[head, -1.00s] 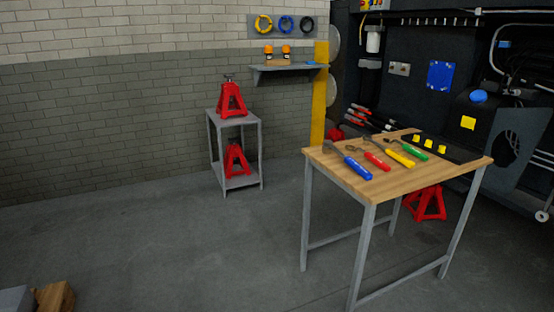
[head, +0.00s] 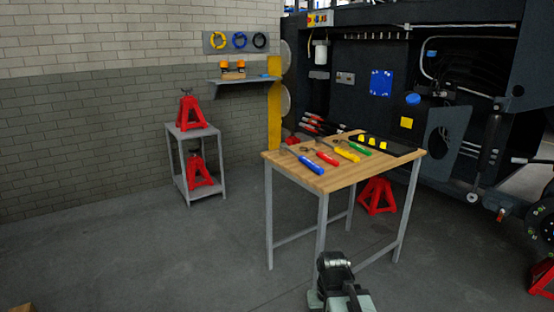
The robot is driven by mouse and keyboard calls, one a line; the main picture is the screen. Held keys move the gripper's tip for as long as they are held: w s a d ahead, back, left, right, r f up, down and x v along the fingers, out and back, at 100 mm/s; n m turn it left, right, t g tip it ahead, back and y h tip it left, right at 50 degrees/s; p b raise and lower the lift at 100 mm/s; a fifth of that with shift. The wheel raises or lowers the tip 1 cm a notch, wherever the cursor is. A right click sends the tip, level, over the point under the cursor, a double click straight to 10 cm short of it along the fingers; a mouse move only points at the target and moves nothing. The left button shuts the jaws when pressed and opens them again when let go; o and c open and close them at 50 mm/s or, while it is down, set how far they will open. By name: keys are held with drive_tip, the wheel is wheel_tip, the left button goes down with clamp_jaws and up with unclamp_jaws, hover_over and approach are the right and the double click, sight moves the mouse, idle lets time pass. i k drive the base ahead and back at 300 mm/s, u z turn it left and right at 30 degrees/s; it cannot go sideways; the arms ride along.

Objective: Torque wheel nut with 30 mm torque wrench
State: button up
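Wrenches with coloured handles lie side by side on a wooden-topped table (head: 345,186): a blue one (head: 311,166), a red one (head: 327,158), a yellow one (head: 346,154) and a green one (head: 360,149). I cannot read sizes, so I cannot tell which is 30 mm. Part of a dark wheel or hub (head: 547,222) shows at the right edge, cut off by the frame; its nuts are too small to single out. My grey and black arm end (head: 337,280) shows low in the middle, in front of the table and apart from the wrenches. Its fingers cannot be made out.
Red jack stands sit under the table (head: 377,196), at the lower right edge (head: 542,280) and on a small grey stand (head: 188,160) by the brick wall. The dark chassis (head: 470,150) fills the back right. Floor (head: 130,260) on the left is open.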

sight(283, 150)
drive_tip(key=u, duration=0.1)
drive_tip(key=i, duration=2)
drive_tip(key=z, duration=0.1)
